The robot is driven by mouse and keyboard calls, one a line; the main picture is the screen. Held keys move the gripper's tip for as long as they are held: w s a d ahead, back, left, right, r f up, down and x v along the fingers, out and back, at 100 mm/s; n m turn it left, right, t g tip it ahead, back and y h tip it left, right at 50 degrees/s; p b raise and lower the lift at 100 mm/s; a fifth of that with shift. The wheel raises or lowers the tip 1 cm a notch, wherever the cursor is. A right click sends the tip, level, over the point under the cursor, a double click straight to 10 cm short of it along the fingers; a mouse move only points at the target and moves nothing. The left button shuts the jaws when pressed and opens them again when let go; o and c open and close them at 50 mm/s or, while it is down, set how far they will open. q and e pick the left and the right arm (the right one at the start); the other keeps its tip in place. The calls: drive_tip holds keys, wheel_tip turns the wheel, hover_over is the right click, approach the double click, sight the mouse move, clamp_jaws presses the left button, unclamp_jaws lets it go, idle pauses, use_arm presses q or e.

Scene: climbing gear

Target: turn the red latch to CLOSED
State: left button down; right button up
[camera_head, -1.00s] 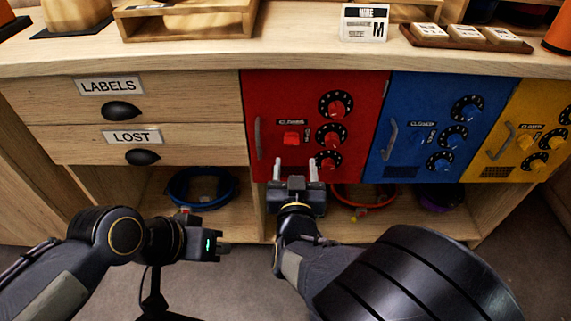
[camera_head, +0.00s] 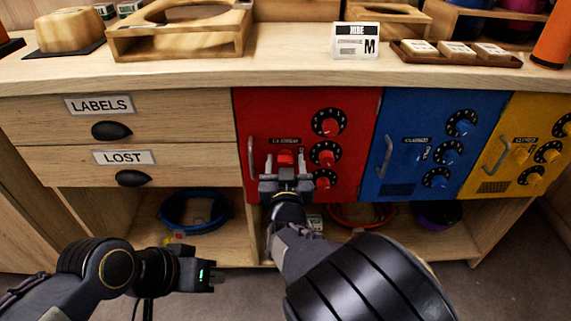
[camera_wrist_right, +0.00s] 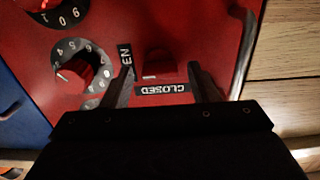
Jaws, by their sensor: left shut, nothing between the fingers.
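The red latch (camera_head: 285,156) is a small block on the red door (camera_head: 355,110), below a CLOSED label. In the right wrist view, the latch (camera_wrist_right: 158,65) sits between the finger lines, with the CLOSED label (camera_wrist_right: 163,89) on its near side and a partly hidden label ending in "EN" (camera_wrist_right: 126,56) to its left. My right gripper (camera_head: 286,162) is open in front of the latch, one finger to each side; I cannot tell whether they touch it. My left gripper (camera_head: 208,277) is shut and empty, low in front of the open shelf.
Red dials (camera_head: 327,122) stand right of the latch, and a grey door handle (camera_head: 252,160) is close on its left. A blue door (camera_head: 400,100) and a yellow door (camera_head: 525,110) are further right. Drawers (camera_head: 130,120) are left. The counter (camera_head: 200,75) overhangs above.

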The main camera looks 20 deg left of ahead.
drive_tip(key=c, duration=0.9)
drive_tip(key=shift+o, duration=0.2)
drive_tip(key=n+p, duration=0.3)
drive_tip(key=shift+r+n, duration=0.2)
drive_tip(key=shift+n, duration=0.1)
drive_tip(key=n+p, duration=0.2)
drive_tip(key=n, duration=0.1)
drive_tip(key=shift+a+n+p, duration=0.15)
drive_tip(key=shift+n+p, duration=0.15)
drive_tip(key=n+p, duration=0.1)
drive_tip(key=n, duration=0.1)
drive_tip(key=n+p, duration=0.1)
drive_tip(key=n, duration=0.2)
drive_tip(key=shift+s+f+p, duration=0.1)
drive_tip(key=shift+f+p, duration=0.1)
drive_tip(key=shift+p, duration=0.1)
drive_tip(key=n, duration=0.3)
drive_tip(key=n+p, duration=0.1)
drive_tip(key=n, duration=0.1)
drive_tip(key=shift+f+n, duration=0.2)
drive_tip(key=shift+n, duration=0.2)
